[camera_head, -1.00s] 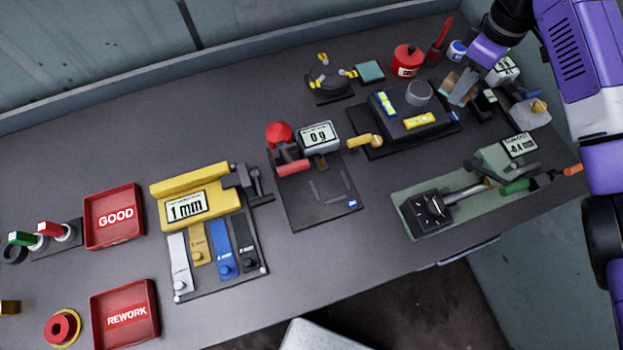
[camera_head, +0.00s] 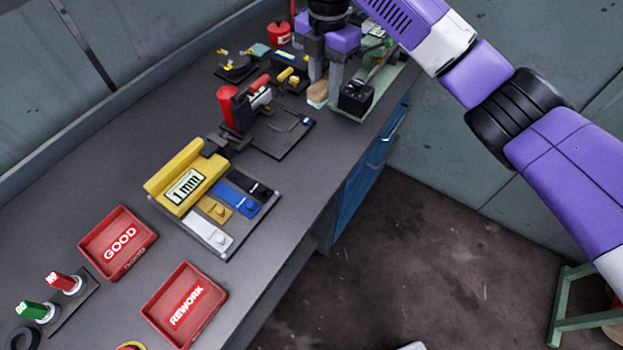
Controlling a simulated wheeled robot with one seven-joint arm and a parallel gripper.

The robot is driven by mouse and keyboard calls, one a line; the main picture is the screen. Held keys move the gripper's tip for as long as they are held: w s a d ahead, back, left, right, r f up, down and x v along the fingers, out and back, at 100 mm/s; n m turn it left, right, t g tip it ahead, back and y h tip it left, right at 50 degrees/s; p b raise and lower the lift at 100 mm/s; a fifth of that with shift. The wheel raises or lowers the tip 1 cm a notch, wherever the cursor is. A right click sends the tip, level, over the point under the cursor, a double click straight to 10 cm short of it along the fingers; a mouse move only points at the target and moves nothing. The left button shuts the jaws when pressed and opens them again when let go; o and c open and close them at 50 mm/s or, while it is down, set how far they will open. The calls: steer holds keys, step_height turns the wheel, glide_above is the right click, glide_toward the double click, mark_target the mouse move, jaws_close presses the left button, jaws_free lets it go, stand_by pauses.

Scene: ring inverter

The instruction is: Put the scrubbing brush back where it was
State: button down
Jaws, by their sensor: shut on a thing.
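The scrubbing brush (camera_head: 317,93) has a tan wooden back and a paler lower edge that looks like bristles. It is small in the head view, at the upper middle. My gripper (camera_head: 324,86) points down with its grey fingers shut on the brush. The brush is between the black scale plate on the left and the green board with the black box on the right. I cannot tell whether it touches the table or hangs just above it. The fingers hide part of it.
The black scale plate (camera_head: 275,138) and the black box (camera_head: 356,98) flank my gripper closely. The yellow 1 mm gauge (camera_head: 188,180), GOOD tray (camera_head: 118,243) and REWORK tray (camera_head: 185,305) stand nearer. The table's right edge drops to the floor.

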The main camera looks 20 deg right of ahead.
mark_target(321, 157)
steer(key=shift+s+a+n, duration=0.1)
steer(key=shift+s+n, duration=0.15)
steer(key=shift+n, duration=0.05)
steer(key=shift+f+n, duration=0.25)
steer(key=shift+n, duration=0.15)
step_height(321, 157, down, 20)
steer(key=shift+w+r+b, duration=0.1)
steer(key=shift+r+b, duration=0.1)
steer(key=shift+b, duration=0.15)
steer(key=shift+f, duration=0.15)
steer(key=c, duration=1.1)
jaws_free()
steer(key=shift+o, duration=0.2)
step_height(321, 157, up, 12)
steer(key=b, duration=0.1)
steer(key=shift+r, duration=0.2)
steer(key=shift+f, duration=0.1)
